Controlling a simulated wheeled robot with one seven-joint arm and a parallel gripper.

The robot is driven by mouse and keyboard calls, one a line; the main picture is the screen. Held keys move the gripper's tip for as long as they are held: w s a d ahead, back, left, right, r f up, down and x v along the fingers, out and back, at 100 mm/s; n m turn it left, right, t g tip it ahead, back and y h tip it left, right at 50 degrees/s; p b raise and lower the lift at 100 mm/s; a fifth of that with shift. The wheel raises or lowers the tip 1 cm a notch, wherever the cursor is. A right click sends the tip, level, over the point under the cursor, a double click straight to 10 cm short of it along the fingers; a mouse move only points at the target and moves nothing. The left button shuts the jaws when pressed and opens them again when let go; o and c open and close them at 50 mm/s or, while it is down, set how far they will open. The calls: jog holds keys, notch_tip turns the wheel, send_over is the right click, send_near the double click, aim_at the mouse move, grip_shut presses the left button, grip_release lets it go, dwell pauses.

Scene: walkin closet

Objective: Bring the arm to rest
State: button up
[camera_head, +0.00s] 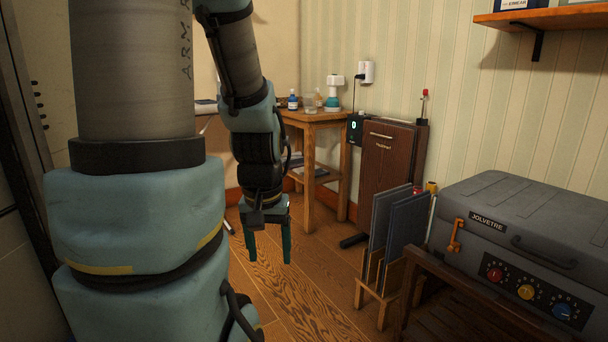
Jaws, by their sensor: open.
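My arm fills the left and centre of the head view. Its upper links rise out of the top of the picture and the forearm hangs back down. My gripper (269,246) points downward above the wooden floor. Its two green fingers are apart and nothing shows between them. It hangs in front of the small wooden table, left of the board rack. Part of my arm hides the wall and floor behind it on the left.
A wooden table (311,118) with bottles stands in the far corner. A brown cabinet (385,165) stands by the wall. A wooden rack (371,290) holds grey boards. A grey case (520,220) with coloured knobs sits on a low stand at right. Bare floor (300,300) lies below my gripper.

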notch_tip(320, 180, up, 21)
jog(key=p, duration=1.8)
jog(key=shift+p, duration=0.3)
jog(key=shift+d, duration=0.1)
